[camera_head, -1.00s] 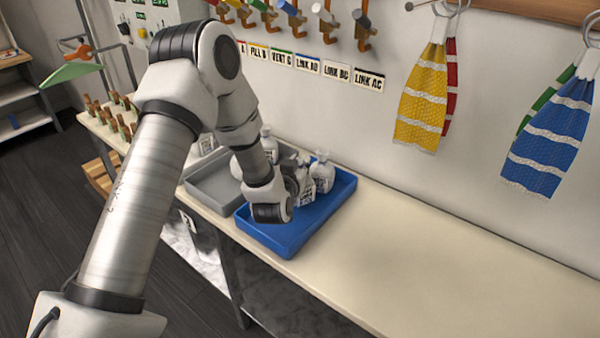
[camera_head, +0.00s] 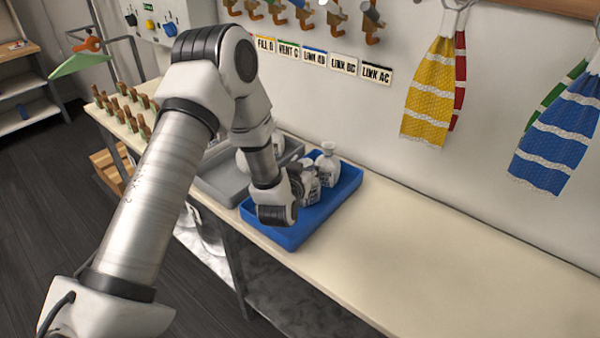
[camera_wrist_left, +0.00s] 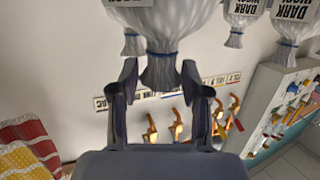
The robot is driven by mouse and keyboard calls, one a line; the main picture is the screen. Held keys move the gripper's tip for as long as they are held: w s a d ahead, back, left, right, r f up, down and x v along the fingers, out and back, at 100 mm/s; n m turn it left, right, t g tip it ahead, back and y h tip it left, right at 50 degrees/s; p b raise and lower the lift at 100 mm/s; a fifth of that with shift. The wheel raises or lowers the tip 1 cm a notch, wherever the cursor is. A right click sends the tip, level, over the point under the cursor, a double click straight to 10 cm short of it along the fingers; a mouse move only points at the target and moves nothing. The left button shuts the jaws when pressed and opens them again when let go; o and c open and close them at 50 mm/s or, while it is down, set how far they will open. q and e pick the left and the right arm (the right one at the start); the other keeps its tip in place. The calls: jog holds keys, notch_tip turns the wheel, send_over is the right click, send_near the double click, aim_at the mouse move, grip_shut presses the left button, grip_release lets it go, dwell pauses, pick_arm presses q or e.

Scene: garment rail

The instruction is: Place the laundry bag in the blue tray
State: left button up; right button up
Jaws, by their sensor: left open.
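The blue tray (camera_head: 300,233) lies on the bench in the head view. Two white laundry bags stand in it: one at its back (camera_head: 327,168) and one (camera_head: 313,187) partly hidden behind my left gripper. My left gripper (camera_head: 297,184) is low over the tray, beside that nearer bag. In the left wrist view the gripper (camera_wrist_left: 160,82) is open, its two fingers apart on either side of a bag's blue-tied neck (camera_wrist_left: 162,60). That bag's body runs out of the top of the picture. My right gripper is not in view.
A grey tray (camera_head: 222,183) adjoins the blue one on the left and holds white bags, partly hidden by my arm. More DARK-labelled bags (camera_wrist_left: 290,40) show in the wrist view. The bench right of the blue tray (camera_head: 430,250) is clear. Striped towels (camera_head: 430,90) hang above.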

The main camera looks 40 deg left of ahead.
pick_arm(q)
jog(key=b+v, duration=0.2)
jog(key=v, duration=0.9)
jog(key=shift+s, duration=0.15)
jog(key=shift+d, duration=0.1)
